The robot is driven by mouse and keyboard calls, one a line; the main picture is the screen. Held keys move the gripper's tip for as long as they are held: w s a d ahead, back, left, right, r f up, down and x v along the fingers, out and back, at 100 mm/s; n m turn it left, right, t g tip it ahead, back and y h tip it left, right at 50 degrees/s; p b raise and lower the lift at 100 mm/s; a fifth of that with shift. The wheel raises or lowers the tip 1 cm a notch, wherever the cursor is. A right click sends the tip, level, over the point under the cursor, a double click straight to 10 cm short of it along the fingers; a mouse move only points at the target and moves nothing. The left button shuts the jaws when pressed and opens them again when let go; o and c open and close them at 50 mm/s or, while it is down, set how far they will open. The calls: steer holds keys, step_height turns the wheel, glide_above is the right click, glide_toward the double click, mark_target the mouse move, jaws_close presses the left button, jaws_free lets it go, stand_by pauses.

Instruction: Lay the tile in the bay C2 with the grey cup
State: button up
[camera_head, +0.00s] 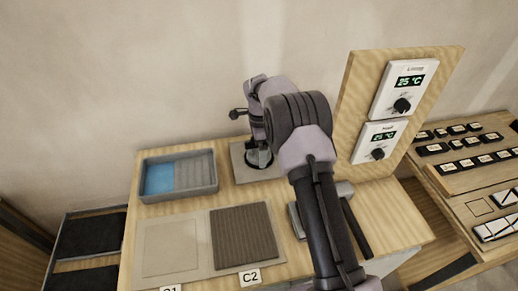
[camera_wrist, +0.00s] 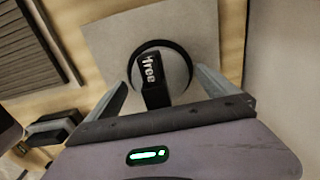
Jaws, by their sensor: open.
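A round grey cup with a black rim (camera_wrist: 178,68) sits on a light grey square tile (camera_wrist: 105,42) in the wrist view. Its black lever is marked "free". My gripper (camera_wrist: 160,77) is open, with one finger on each side of the cup and lever; I cannot tell whether they touch. In the head view my gripper (camera_head: 258,150) is over the tile (camera_head: 245,172) at the back of the bench, and the arm hides part of it. Bay C2 (camera_head: 244,234) is a dark ribbed square at the bench front, behind its label.
A lighter square bay (camera_head: 170,248) lies left of C2. A grey tray (camera_head: 205,192) with a blue patch stands behind it. A board with two thermostats (camera_head: 405,88) rises at the right. Tools (camera_head: 355,228) lie partly behind my arm. A wall is close behind.

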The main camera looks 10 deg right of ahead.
step_height(320, 180, up, 18)
steer(key=f+p, duration=0.1)
steer(key=p, duration=0.3)
steer(key=s+r+n+t+b, duration=0.1)
steer(key=s+r+n+b, duration=0.25)
steer(key=s+r, duration=0.3)
steer(key=s+a+r+n+t+y+b, duration=0.15)
steer(key=s+r+n+b, duration=0.25)
steer(key=s, duration=0.7)
steer(key=s+a+f+n+t+b, duration=0.1)
steer(key=s+f, duration=0.4)
steer(key=s, duration=0.5)
steer(key=s+a+f+n+t+b, duration=0.1)
steer(key=s+f+n+b, duration=0.3)
steer(key=s, duration=0.6)
steer(key=shift+s+a+f+n+t+b, duration=0.2)
steer(key=shift+s+f+n+t+b, duration=0.15)
steer(key=shift+f+n+t, duration=0.25)
steer(key=shift+r+y, duration=0.1)
steer(key=shift+y, duration=0.15)
